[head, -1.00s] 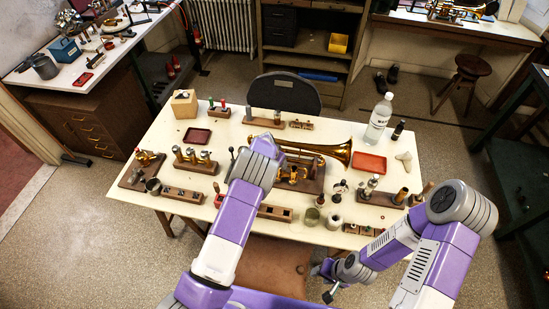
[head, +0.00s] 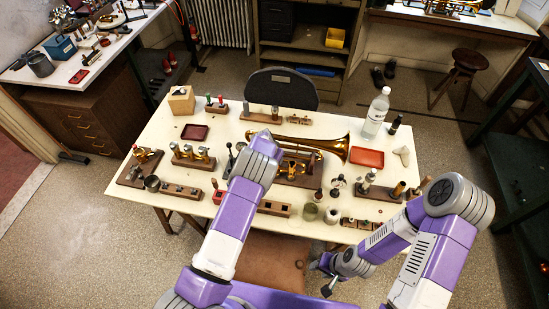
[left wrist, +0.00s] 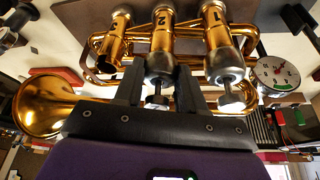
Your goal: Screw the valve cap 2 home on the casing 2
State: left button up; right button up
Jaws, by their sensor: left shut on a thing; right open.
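The brass horn (head: 325,146) lies in a stand on the table, partly hidden by my left arm. In the left wrist view, casing 2 (left wrist: 162,38), marked "2", is between casing 1 (left wrist: 220,38) and an open-ended casing (left wrist: 112,55). My left gripper (left wrist: 158,88) is shut on valve cap 2 (left wrist: 160,70), a silver cap at the end of casing 2 with a stem and button sticking out. The cap looks in line with the casing; whether its thread is fully seated cannot be seen. My right gripper (head: 328,289) is open and empty, low beside the table's front edge.
A red tray (head: 367,157) and a bottle (head: 376,113) stand right of the horn. Wooden blocks with valve parts (head: 192,157) stand left. A dial gauge (left wrist: 278,72) is close to casing 1. A dark red tray (head: 194,132) lies at the back left.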

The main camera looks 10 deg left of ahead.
pick_arm(q)
jog(key=shift+c, duration=1.4)
jog(key=shift+w+a+m+g+h+b, duration=0.15)
jog(key=shift+m+h+b, duration=0.25)
jog(key=shift+m+b, duration=1)
jog(key=shift+m+g+h+b, duration=0.35)
jog(key=shift+m+b, duration=0.55)
jog(key=shift+b, duration=1)
jog(key=shift+m, duration=0.3)
jog(key=shift+b, duration=0.3)
jog(key=shift+m+h+b, duration=0.35)
jog(key=shift+m+b, duration=0.25)
jog(key=shift+b, duration=0.3)
jog(key=shift+w+a+m+g+b, duration=0.15)
jog(key=shift+m+g+b, duration=0.45)
jog(key=shift+m+b, duration=0.8)
jog(key=shift+m+h+b, duration=0.4)
jog(key=shift+m+b, duration=0.05)
jog(key=shift+m, duration=0.05)
